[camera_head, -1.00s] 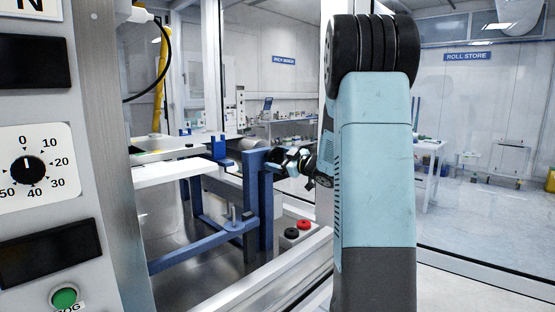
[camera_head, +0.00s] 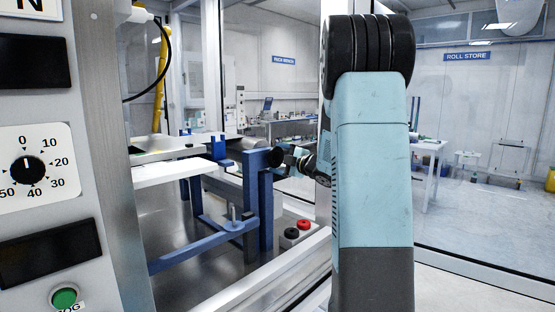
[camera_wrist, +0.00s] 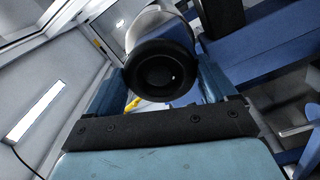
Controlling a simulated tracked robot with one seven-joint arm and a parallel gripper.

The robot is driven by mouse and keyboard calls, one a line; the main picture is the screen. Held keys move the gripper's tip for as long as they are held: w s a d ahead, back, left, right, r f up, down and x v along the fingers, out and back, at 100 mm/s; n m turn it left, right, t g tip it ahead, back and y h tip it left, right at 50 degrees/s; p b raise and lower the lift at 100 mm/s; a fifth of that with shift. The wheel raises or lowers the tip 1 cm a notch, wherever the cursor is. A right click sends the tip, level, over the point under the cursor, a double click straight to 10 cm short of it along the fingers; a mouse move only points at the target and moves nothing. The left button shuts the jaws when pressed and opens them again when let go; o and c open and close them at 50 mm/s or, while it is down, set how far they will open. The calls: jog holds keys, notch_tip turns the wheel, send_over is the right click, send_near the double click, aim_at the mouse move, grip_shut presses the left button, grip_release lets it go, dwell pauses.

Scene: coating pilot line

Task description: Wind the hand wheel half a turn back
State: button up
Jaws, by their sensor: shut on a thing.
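A round black knob (camera_wrist: 162,76) sits between my gripper's two blue fingers in the wrist view, with a bright metal rounded part (camera_wrist: 148,22) behind it. I take the knob to be the hand wheel's grip; the full wheel is not clear. In the head view a small dark round part (camera_head: 276,157) shows at the blue upright, at the tip of my gripper (camera_head: 288,158). My gripper also shows in the wrist view (camera_wrist: 160,88), shut on the knob. My arm hides what lies behind it in the head view.
A blue frame upright (camera_head: 257,195) stands beside my gripper. A box with a red and a black button (camera_head: 298,233) sits below. A control panel with a dial (camera_head: 30,170) is at the left. A glazed partition's post and rail lie close to my arm.

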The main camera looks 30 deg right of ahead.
jog(key=shift+a, duration=0.1)
jog(key=n, duration=0.6)
jog(key=shift+n, duration=0.3)
jog(key=o, duration=1)
jog(key=shift+n, duration=0.3)
jog(key=shift+s, duration=0.1)
jog(key=v, duration=0.6)
jog(key=shift+r, duration=0.1)
